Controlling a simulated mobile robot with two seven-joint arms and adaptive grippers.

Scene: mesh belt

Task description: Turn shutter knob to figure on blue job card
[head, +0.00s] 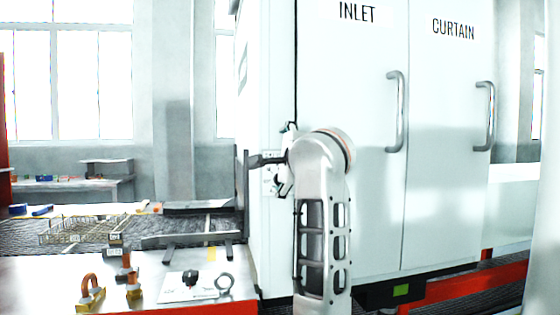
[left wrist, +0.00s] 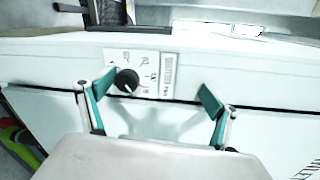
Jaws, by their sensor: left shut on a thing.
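The black shutter knob (left wrist: 126,80) sits on a white dial plate (left wrist: 150,66) with small figures, on the pale cabinet side. My left gripper (left wrist: 160,90) is at this plate, its teal fingers on either side of the knob. In the head view my left gripper (head: 280,165) reaches the cabinet's side and hides most of the plate. The knob's pointer setting is too small to read. I cannot make out a blue job card. My right gripper is not in view.
The white cabinet (head: 350,220) has INLET and CURTAIN doors with metal handles (head: 396,112). A bench (head: 40,285) at the lower left holds brass fittings (head: 92,293) and a white plate with another black knob (head: 191,278). A wire basket (head: 85,229) lies on the mesh belt.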

